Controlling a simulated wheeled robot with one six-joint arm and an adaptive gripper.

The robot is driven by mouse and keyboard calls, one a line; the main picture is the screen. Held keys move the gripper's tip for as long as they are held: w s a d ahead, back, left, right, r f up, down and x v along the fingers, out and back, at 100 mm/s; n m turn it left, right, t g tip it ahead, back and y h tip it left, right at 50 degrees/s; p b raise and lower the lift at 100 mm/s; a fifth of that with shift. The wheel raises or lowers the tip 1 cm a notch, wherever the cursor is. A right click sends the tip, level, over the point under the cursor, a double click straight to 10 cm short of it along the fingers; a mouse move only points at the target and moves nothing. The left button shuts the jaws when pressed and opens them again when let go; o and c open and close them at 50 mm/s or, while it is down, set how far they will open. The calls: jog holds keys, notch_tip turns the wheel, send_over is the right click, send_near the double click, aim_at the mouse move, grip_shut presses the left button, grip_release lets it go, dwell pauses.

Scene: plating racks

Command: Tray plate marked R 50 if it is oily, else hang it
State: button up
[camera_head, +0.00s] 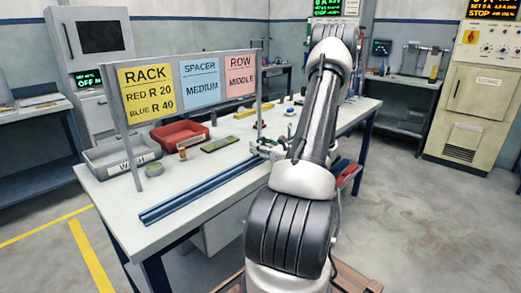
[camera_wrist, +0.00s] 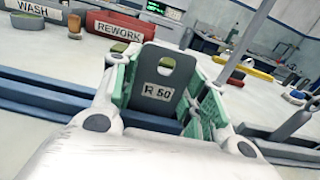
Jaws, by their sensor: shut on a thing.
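A dark grey plate marked R 50 (camera_wrist: 157,92), with an oval hole near its top, stands upright in the wrist view. My gripper (camera_wrist: 160,100) is shut on it, with green pads at its left and right sides. In the head view my arm hides most of the gripper. A grey tray marked WASH (camera_head: 106,168) and a red tray (camera_head: 180,143), marked REWORK in the wrist view (camera_wrist: 118,32), stand at the table's left.
A sign board (camera_head: 190,84) reads RACK RED R 20, BLUE R 40, SPACER MEDIUM, ROW MIDDLE. Long blue rails (camera_head: 200,193) lie along the table's front; red parts (camera_head: 346,172) show right of my arm.

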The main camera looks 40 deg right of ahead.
jog(key=shift+c, duration=0.5)
notch_tip(320, 180, up, 10)
dwell(0.3)
